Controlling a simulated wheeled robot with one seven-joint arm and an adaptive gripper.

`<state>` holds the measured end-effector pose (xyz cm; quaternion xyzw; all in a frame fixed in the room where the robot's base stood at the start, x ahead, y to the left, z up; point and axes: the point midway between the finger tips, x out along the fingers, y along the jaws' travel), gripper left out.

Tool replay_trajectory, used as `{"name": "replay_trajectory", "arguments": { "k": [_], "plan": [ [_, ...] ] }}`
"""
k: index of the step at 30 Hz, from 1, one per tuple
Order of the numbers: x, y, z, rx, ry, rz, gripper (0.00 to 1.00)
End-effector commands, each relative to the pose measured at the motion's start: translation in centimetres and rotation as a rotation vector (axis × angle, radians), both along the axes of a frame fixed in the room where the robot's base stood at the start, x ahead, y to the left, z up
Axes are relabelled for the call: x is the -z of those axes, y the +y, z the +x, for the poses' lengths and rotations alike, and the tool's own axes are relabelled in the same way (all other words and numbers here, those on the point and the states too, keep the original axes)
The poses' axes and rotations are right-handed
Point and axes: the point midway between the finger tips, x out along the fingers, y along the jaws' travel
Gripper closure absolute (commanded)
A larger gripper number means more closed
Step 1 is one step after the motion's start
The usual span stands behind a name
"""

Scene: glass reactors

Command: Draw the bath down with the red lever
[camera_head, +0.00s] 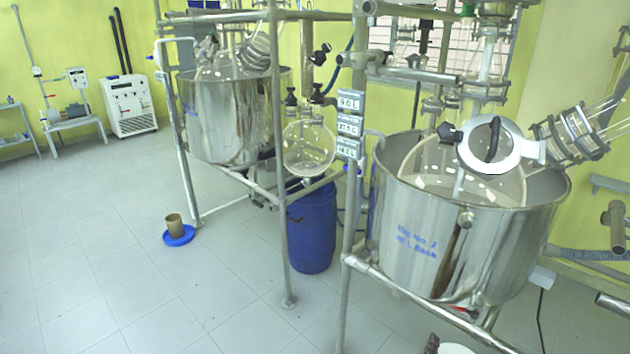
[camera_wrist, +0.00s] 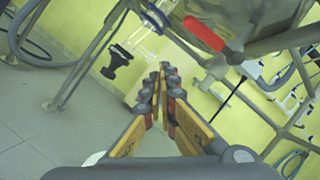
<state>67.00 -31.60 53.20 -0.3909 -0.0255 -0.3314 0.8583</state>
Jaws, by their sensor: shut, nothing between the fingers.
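The steel bath (camera_head: 450,235), marked in blue lettering, stands in the pipe frame at the right of the head view. A glass vessel (camera_head: 425,160) sits in it. The red lever (camera_wrist: 214,35) shows in the wrist view on a valve at the bath's underside, up and to the right of my fingertips and apart from them. In the head view only a small red piece (camera_head: 462,309) shows beneath the bath. My gripper (camera_wrist: 165,74) is shut and empty, pointing away from the wrist camera. In the head view it cannot be made out clearly.
Frame pipes (camera_head: 390,287) run in front of and below the bath. A second steel bath (camera_head: 220,120), a blue drum (camera_head: 311,235) and a brown cup (camera_head: 174,223) on a blue dish stand to the left. The tiled floor at left is mostly clear.

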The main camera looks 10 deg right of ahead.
Motion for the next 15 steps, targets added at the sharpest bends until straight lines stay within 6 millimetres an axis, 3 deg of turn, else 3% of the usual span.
{"name": "replay_trajectory", "arguments": {
  "k": [4,9,11,12,15],
  "plan": [
    [4.1,-0.3,0.8,0.042,0.251,-0.087,1.00],
    [14.6,1.4,-1.7,-0.009,0.758,-0.187,1.00],
    [17.7,2.4,-3.1,-0.061,0.939,-0.229,1.00],
    [19.0,3.0,-3.7,-0.103,1.049,-0.261,1.00],
    [20.4,4.6,-4.7,-0.237,1.295,-0.354,1.00]
  ]
}}
